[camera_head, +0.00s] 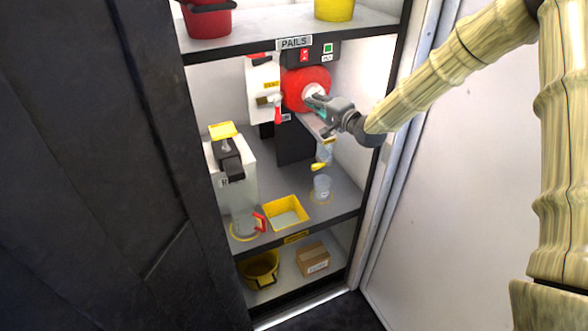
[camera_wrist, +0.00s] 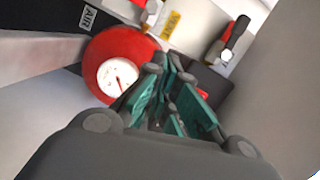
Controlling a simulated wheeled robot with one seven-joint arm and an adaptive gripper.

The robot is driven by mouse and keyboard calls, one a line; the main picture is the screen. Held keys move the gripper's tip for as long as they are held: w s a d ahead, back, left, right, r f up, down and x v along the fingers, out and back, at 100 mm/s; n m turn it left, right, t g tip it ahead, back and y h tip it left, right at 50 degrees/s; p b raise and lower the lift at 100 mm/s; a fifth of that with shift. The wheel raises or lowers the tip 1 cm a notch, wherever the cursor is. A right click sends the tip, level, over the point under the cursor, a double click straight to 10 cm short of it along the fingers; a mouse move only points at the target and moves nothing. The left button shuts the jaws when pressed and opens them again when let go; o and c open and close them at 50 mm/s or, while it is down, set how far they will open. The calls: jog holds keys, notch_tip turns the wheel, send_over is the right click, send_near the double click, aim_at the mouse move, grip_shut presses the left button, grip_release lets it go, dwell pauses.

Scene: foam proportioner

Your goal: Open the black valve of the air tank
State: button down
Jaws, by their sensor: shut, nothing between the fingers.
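The air tank is a red cylinder (camera_head: 303,80) on the middle shelf. In the wrist view the tank (camera_wrist: 105,50) carries a round white gauge (camera_wrist: 118,78) with a red needle. A lever with black and red parts (camera_wrist: 235,40) shows at the upper right of the wrist view. Another valve with a red handle (camera_head: 278,114) and a dark part is left of the tank in the head view. I cannot tell which is the black valve. My gripper (camera_head: 314,98) is shut and empty in front of the tank; its fingers (camera_wrist: 168,78) hide part of it. Contact is unclear.
A white panel (camera_head: 258,75) with a yellow label stands left of the tank. A black switch box (camera_head: 322,52) is above it. A yellow tray (camera_head: 286,213) and a clear cup (camera_head: 322,187) sit lower on the shelf. The cabinet frame (camera_head: 385,150) stands close right.

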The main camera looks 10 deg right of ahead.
jog(key=s+a+f+n+g+h+p, duration=0.1)
jog(key=s+a+f+n+g+p, duration=0.2)
jog(key=s+f, duration=0.45)
jog(key=s+a+f+n+g+h, duration=0.1)
jog(key=s+a+f+n+h, duration=0.15)
jog(key=s+f+n, duration=0.4)
jog(key=s+a+f+n+g+p, duration=0.2)
jog(key=s+a+f, duration=0.2)
jog(key=s+f, duration=0.5)
jog(key=s+d+f+g+h, duration=0.1)
jog(key=s+d+f+g, duration=0.2)
jog(key=s, duration=0.9)
jog(key=s+d+f+m+g+h+b, duration=0.1)
jog(key=s+d+f+g, duration=0.2)
jog(key=s+f, duration=0.5)
jog(key=s+d+f+g+h+b, duration=0.1)
jog(key=s+f, duration=0.5)
jog(key=s, duration=1)
jog(key=d+g+h, duration=0.1)
jog(key=d+g, duration=0.1)
jog(key=d, duration=0.1)
jog(key=shift+s+g, duration=0.3)
jog(key=shift+s, duration=0.05)
jog(key=shift+d+m, duration=0.1)
jog(key=shift+m, duration=0.15)
